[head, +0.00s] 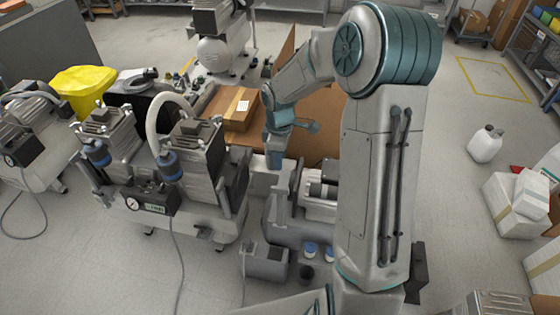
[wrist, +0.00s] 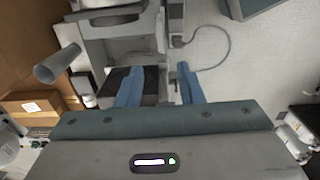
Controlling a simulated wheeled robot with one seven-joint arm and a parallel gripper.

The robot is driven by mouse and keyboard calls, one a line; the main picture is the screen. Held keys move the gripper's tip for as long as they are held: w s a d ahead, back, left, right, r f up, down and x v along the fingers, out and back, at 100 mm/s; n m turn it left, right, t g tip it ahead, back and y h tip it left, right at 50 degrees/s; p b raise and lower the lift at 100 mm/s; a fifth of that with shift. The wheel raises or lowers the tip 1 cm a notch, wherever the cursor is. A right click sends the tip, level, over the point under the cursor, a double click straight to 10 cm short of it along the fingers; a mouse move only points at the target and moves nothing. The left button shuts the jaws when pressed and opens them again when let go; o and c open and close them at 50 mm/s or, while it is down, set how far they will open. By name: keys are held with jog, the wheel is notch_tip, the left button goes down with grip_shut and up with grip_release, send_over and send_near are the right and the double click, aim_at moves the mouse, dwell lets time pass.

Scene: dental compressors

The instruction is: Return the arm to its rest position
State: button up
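My arm (head: 375,170) rises at the right of centre in the head view, bends at the teal joint at the top and reaches left and down. My gripper (head: 276,160) points down above grey compressor equipment (head: 300,228) in the middle. In the wrist view, the two blue fingers of my gripper (wrist: 160,78) stand apart with nothing held between them. Grey equipment (wrist: 122,50) lies beyond and below the fingertips. In the head view, the fingertips are small and their exact height over the equipment cannot be told.
A twin-motor compressor (head: 165,175) stands left of my gripper. A cardboard box (head: 232,107) lies behind it, and it also shows in the wrist view (wrist: 34,107). A white jug (head: 485,144) and white boxes (head: 520,208) stand at the right. Floor between my arm and the jug is clear.

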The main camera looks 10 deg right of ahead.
dwell(0.4)
jog(key=s+r+m+t+p, duration=0.2)
jog(key=s+r+m+p, duration=0.8)
jog(key=s+r, duration=1.2)
notch_tip(320, 180, up, 2)
jog(key=m, duration=0.3)
jog(key=shift+s+r+t, duration=0.2)
jog(key=shift+s+t, duration=0.15)
jog(key=shift+t, duration=0.05)
jog(key=shift+d, duration=0.2)
